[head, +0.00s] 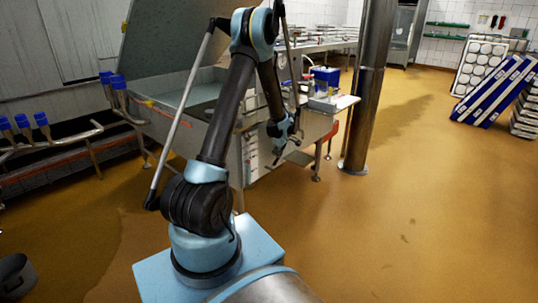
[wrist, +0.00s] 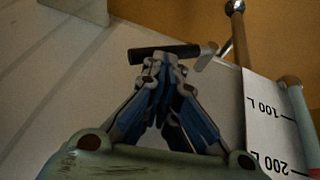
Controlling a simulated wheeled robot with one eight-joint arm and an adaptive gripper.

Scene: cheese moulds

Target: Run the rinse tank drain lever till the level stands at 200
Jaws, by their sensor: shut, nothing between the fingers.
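The drain lever with its black grip (wrist: 163,53) lies across the wrist view, just beyond my fingertips. A metal part shows at its right end. My gripper (wrist: 165,70) is shut and empty, its tips right by the grip; I cannot tell whether they touch it. In the head view my gripper (head: 279,152) hangs at the front of the steel tank (head: 177,99). A white level scale (wrist: 268,120) with 100 L and 200 L marks shows at the right of the wrist view. A pale tube (wrist: 299,103) stands beside it; I cannot make out the liquid level.
A metal rod (wrist: 238,35) rises near the scale in the wrist view. A steel column (head: 368,90) stands right of the tank. Blue-capped pipes (head: 117,83) are at the left. A bucket (head: 16,277) is on the floor at lower left.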

